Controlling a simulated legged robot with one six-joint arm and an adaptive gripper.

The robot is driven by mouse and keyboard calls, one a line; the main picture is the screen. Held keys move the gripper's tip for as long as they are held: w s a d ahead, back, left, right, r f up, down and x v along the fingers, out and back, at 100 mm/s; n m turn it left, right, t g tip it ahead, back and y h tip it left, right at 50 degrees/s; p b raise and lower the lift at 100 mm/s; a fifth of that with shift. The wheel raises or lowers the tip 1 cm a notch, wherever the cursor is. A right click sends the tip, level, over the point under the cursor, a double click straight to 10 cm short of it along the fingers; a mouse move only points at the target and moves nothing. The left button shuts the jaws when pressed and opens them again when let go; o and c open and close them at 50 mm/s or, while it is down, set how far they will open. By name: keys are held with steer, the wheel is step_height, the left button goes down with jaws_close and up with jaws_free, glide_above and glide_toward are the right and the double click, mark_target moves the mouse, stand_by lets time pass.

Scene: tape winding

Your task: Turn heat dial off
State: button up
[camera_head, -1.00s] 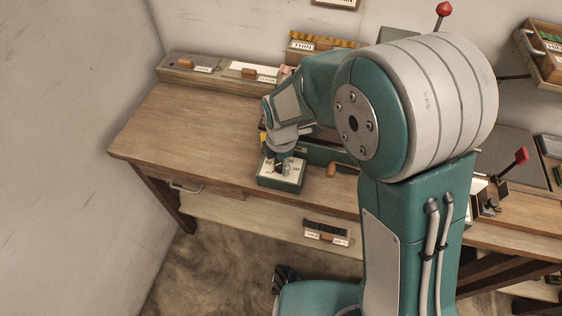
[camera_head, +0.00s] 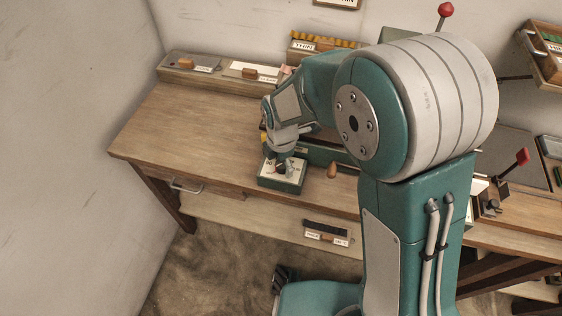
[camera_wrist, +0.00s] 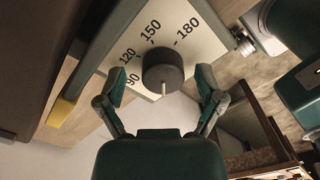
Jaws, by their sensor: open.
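The heat dial (camera_wrist: 163,68) is a dark round knob on a white panel (camera_wrist: 196,48) marked 90, 120, 150 and 180 in the wrist view. A pale pointer on the knob points toward the bottom of that view, away from the numbers. My gripper (camera_wrist: 163,82) is open, with one green finger on each side of the dial and gaps visible between. In the head view, the green control box (camera_head: 283,181) sits at the bench's front edge, with my gripper (camera_head: 283,170) down over its top. The dial itself is mostly hidden there.
A wooden-handled lever (camera_head: 332,170) stands just right of the box. Labelled trays (camera_head: 190,64) line the back of the bench (camera_head: 180,120). The left bench top is clear. A red-knobbed lever (camera_head: 522,157) stands at the right.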

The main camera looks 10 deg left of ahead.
steer(key=shift+r, duration=0.1)
step_height(320, 180, up, 12)
stand_by(0.5)
